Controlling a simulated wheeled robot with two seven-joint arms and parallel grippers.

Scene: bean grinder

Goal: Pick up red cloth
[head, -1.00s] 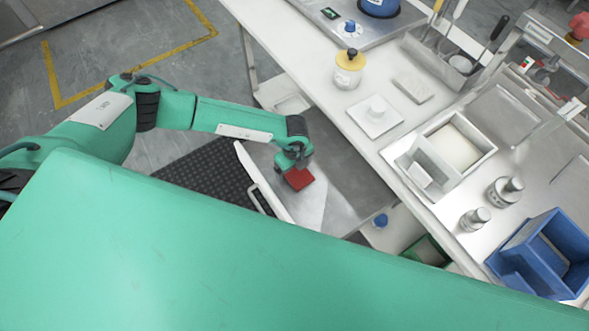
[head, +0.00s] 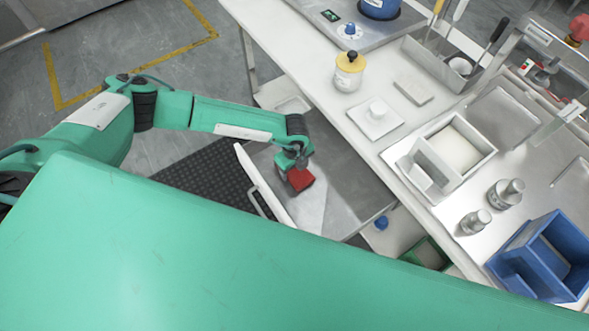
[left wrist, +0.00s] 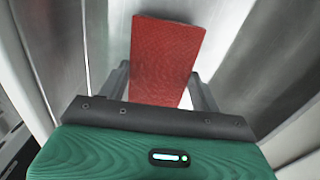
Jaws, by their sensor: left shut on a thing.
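The red cloth (head: 301,180) is a small folded rectangle over the grey metal surface below the bench. In the left wrist view the red cloth (left wrist: 165,60) lies between the two dark fingers. My left gripper (head: 296,172) is shut on the cloth, from above. In the left wrist view my left gripper (left wrist: 160,85) has a finger at each side of the cloth's near part. I cannot tell whether the cloth is clear of the surface. My right gripper is not in view.
A white panel with a handle (head: 262,185) stands left of the cloth. The white bench (head: 330,95) runs along the right, bearing a yellow-lidded jar (head: 348,72), a white container (head: 455,150) and a blue bin (head: 545,260). A blue-capped item (head: 381,222) sits below the bench.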

